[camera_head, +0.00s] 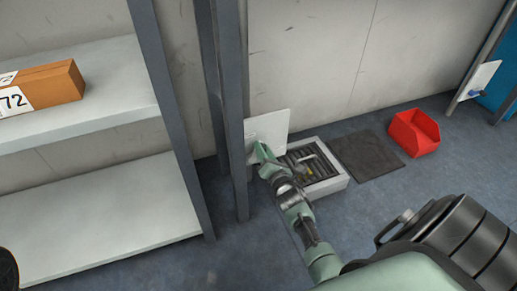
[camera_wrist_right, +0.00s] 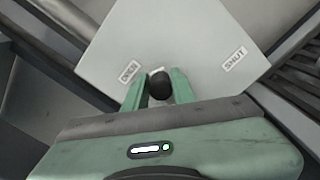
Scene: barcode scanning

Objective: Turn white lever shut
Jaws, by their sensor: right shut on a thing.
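The white panel (camera_head: 268,130) is mounted by the grey post in the head view, and it fills the top of the right wrist view (camera_wrist_right: 185,40). It has an OPEN label (camera_wrist_right: 128,72) on the left and a SHUT label (camera_wrist_right: 235,60) on the right. My right gripper (camera_wrist_right: 158,92) is shut on the lever's dark round knob (camera_wrist_right: 160,84), with one green finger on each side. The knob is closer to the OPEN label. A small white bit of the lever shows behind the knob; the rest is hidden. In the head view my right gripper (camera_head: 262,152) covers the lever.
A grey tray with dark slats (camera_head: 335,183) lies on the floor just right of the panel. A dark mat (camera_head: 367,155) and a red bin (camera_head: 414,133) are farther right. A shelf (camera_head: 90,215) with a cardboard box (camera_head: 50,86) stands left. Another white panel (camera_head: 484,77) is far right.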

